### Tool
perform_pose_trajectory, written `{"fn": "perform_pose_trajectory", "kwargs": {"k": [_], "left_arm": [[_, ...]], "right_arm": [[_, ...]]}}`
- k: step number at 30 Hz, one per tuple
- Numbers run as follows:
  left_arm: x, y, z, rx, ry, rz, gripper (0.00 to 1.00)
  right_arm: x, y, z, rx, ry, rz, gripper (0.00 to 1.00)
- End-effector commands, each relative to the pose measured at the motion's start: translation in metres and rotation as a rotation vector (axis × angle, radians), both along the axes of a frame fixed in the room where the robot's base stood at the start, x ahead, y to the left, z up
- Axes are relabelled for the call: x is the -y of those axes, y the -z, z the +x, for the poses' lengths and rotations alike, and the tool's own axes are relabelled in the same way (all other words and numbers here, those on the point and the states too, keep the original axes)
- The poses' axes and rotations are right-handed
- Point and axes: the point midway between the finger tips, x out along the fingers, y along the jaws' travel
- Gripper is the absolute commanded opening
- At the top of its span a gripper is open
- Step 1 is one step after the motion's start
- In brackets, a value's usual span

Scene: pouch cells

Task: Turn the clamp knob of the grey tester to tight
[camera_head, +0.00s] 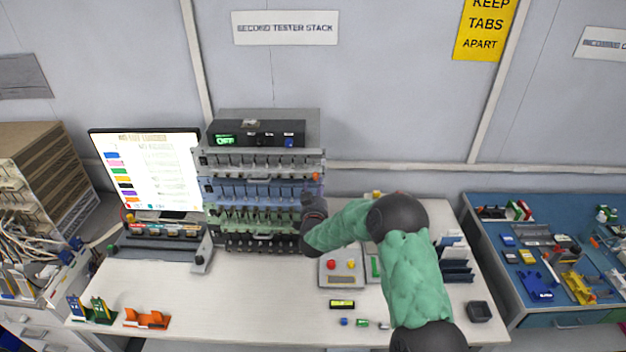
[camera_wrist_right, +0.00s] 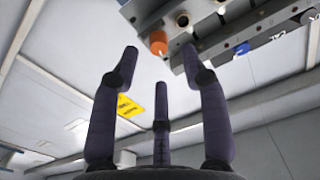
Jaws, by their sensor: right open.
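The tester stack stands at the back middle of the bench, with a grey tester (camera_head: 262,160) above blue and green ones. An orange knob (camera_head: 316,176) sticks out at the right end near the grey tester; it also shows in the right wrist view (camera_wrist_right: 158,42). My right gripper (camera_head: 312,203) is just below and in front of that knob, pointing up toward the stack. In the right wrist view its fingers (camera_wrist_right: 160,62) are spread open, with the knob beyond and between the tips, apparently untouched. The knob's turn position cannot be read. My left gripper is not in view.
A black box (camera_head: 260,135) with a green "OFF" display sits on top of the stack. A monitor (camera_head: 150,170) stands left of it. The front middle of the bench (camera_head: 240,300) is clear.

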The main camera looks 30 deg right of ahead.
Motion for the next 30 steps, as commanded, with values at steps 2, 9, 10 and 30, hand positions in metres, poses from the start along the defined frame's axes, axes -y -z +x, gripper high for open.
{"fn": "perform_pose_trajectory", "kwargs": {"k": [2, 9, 10, 30], "left_arm": [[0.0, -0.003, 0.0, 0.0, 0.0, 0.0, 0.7], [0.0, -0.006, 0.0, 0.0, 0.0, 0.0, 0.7], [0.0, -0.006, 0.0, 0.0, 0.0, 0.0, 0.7], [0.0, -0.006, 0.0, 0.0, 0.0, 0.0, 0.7]], "right_arm": [[0.007, 0.0, 0.011, 0.0, 0.001, 0.0, 0.45], [0.02, 0.0, 0.033, 0.0, -0.001, 0.0, 0.45], [0.021, 0.0, 0.034, 0.0, -0.001, 0.0, 0.45], [0.023, 0.0, 0.038, -0.001, -0.001, 0.0, 0.0]]}}
